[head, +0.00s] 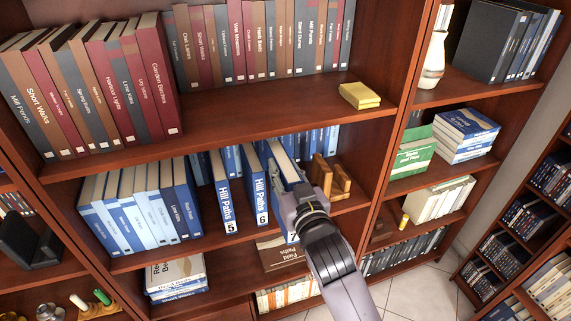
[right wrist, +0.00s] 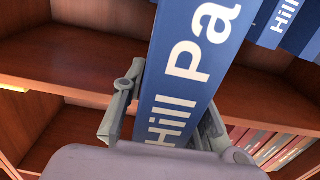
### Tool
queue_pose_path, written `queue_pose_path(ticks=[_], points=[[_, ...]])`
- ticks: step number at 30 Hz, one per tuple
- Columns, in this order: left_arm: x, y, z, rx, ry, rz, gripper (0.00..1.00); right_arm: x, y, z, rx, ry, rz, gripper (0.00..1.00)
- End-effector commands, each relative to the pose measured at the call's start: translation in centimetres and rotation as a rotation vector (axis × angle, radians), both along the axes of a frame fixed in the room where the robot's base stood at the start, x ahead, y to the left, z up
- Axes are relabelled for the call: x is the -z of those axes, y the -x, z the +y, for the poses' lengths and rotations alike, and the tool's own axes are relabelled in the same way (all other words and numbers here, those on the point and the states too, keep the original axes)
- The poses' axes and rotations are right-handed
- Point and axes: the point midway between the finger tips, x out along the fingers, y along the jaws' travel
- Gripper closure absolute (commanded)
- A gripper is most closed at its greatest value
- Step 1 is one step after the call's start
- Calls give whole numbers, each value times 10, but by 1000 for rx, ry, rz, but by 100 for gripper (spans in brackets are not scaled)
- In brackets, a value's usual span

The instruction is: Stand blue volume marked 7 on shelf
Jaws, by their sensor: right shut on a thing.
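The held blue volume (head: 284,165) is in my right gripper (head: 300,198), among the blue books on the middle shelf (head: 190,250). Its spine is mostly hidden by the gripper in the head view, and I cannot tell whether its base touches the shelf. In the right wrist view the blue spine (right wrist: 195,70) reads "Hill Pa", between the two grey fingers. Hill Paths volume 6 (head: 256,190) stands just left of it and volume 5 (head: 225,195) further left. My left gripper is not in view.
A wooden bookend (head: 335,178) stands right of the held volume. Pale and dark blue books (head: 140,210) fill the shelf's left part. More blue books (head: 322,140) stand behind. The shelf board above carries a row of books and a yellow block (head: 360,95).

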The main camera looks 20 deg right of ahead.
Motion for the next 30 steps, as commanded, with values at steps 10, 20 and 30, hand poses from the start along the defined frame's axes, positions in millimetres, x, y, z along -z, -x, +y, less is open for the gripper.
queue_pose_path(ticks=[10,20,30], points=[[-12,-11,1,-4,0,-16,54,-6,-82,-27,0,2,-10,100],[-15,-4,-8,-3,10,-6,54,5,-130,-42,-1,-1,-3,100],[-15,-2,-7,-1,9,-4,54,34,-128,-42,-1,-2,-6,100]])
